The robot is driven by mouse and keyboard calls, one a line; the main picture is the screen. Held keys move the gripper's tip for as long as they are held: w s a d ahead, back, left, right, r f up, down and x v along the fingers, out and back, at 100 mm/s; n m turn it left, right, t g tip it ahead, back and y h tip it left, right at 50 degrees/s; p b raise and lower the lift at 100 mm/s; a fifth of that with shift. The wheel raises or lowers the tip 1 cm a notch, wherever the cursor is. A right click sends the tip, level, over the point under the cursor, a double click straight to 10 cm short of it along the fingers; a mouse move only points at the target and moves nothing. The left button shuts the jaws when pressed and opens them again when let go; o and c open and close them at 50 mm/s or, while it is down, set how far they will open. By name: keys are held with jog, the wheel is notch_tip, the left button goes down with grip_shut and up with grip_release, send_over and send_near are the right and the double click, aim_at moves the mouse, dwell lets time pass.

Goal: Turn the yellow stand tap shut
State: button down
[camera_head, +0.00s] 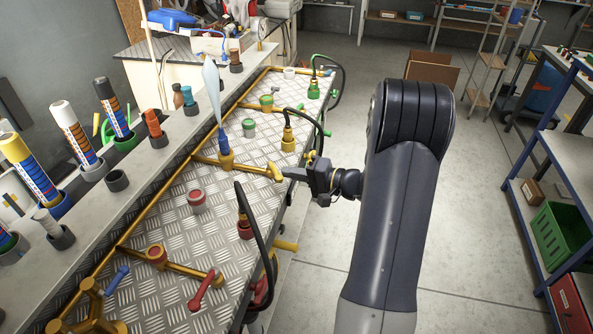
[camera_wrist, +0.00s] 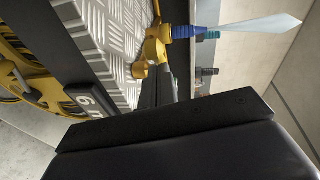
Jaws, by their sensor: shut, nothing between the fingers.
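The yellow stand tap shows in the head view as a yellow lever (camera_head: 277,173) at the end of a short brass pipe, on the right edge of the metal-plate bench. My gripper (camera_head: 287,173) is shut and empty, its tips right beside the yellow lever; I cannot tell whether they touch it. In the wrist view the brass-yellow tap body (camera_wrist: 154,46) stands just beyond my dark finger tips (camera_wrist: 159,75). A blue fitting with a pale pointed spray (camera_wrist: 250,26) joins the pipe there. My fingers hide part of the tap in the wrist view.
A red-handled tap (camera_head: 206,290) and a blue lever (camera_head: 116,281) sit nearer on the bench. Black hoses loop over its right edge, one by a brass coupling (camera_head: 288,139). A plate marked 6 (camera_wrist: 90,99) and a yellow reel (camera_wrist: 28,80) lie left.

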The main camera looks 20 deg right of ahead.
jog(key=shift+s+a+f+m+t+h+b, duration=0.15)
jog(key=shift+a+m+t+h+b, duration=0.35)
jog(key=shift+b, duration=1)
jog(key=a+m+h+b, duration=0.1)
jog(key=a+b, duration=0.1)
jog(key=b, duration=0.3)
jog(key=a+m+t+h+b, duration=0.1)
jog(key=b, duration=0.4)
jog(key=shift+s+a+f+h, duration=0.1)
jog(key=shift+s+a+h, duration=0.05)
jog(key=shift+a+h, duration=0.2)
jog(key=shift+a+b, duration=0.25)
jog(key=shift+b, duration=0.65)
jog(key=shift+a+r, duration=0.15)
jog(key=shift+r, duration=0.1)
